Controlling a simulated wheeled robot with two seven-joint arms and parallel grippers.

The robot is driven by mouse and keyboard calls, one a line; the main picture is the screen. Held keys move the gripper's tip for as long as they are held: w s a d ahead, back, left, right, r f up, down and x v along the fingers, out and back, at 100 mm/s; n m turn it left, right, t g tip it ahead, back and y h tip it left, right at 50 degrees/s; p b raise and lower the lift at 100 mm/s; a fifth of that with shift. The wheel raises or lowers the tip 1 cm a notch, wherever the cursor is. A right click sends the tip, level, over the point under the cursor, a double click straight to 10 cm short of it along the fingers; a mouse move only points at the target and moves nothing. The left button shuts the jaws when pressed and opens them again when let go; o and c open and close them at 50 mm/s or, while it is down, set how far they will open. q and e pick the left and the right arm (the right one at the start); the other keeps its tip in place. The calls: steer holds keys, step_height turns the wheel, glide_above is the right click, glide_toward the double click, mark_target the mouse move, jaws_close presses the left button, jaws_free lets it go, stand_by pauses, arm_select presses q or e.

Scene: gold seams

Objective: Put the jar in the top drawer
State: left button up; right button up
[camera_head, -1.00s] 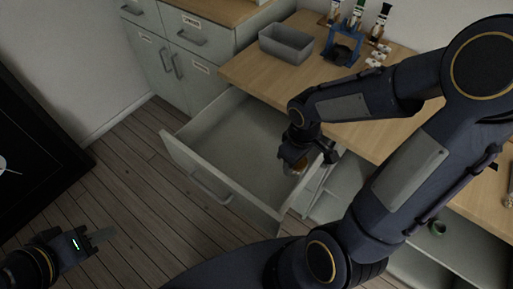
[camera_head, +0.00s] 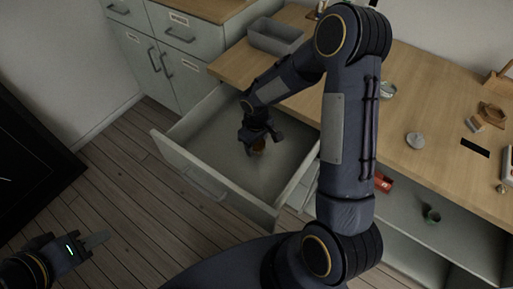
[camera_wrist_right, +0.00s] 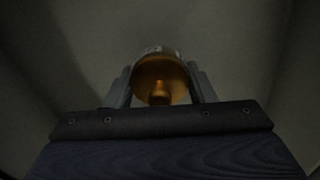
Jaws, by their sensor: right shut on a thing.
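The jar (camera_head: 259,145), with an amber-gold look, is inside the open top drawer (camera_head: 215,130). My right gripper (camera_head: 257,140) reaches down into the drawer and is shut on the jar. In the right wrist view the jar (camera_wrist_right: 160,78) sits between the two fingers, with the grey drawer interior around it. I cannot tell whether the jar touches the drawer floor. My left gripper (camera_head: 95,241) is at the lower left over the floor, away from the drawer; its finger opening is not clear.
A grey bin (camera_head: 275,38) stands on the wooden counter (camera_head: 415,100) above the drawer. My right arm hides part of the counter.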

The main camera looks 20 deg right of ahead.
step_height(320, 180, down, 2)
steer(key=shift+f, duration=0.2)
steer(key=shift+s, duration=0.1)
steer(key=shift+f+b, duration=0.2)
steer(key=shift+b, duration=0.1)
steer(key=o, duration=1.1)
steer(key=shift+o, duration=0.2)
steer(key=shift+r, duration=0.1)
